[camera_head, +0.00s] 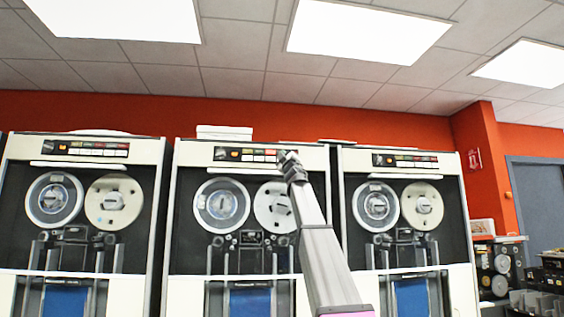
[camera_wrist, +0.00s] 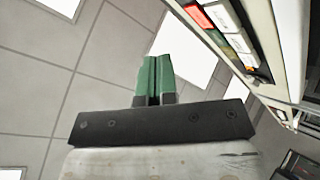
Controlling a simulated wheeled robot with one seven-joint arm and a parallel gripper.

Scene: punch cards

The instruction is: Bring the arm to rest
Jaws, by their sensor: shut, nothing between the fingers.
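My gripper (camera_wrist: 159,80) shows in the wrist view with its two green fingers side by side and closed together, nothing between them. In the head view my arm rises from the bottom, and my gripper (camera_head: 287,156) is at its upper end, in front of the middle tape cabinet's (camera_head: 185,240) button panel and right reel. From this view I cannot tell whether it touches the cabinet. In the wrist view the fingers are seen against ceiling tiles and a light, with a row of coloured buttons (camera_wrist: 230,30) at the upper right.
Another tape cabinet (camera_head: 10,180) stands at left and one at right (camera_head: 455,215). A red wall (camera_head: 370,122) is behind them. Dark equipment (camera_head: 500,270) and a grey door (camera_head: 545,200) are at far right. The space above the cabinets is open.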

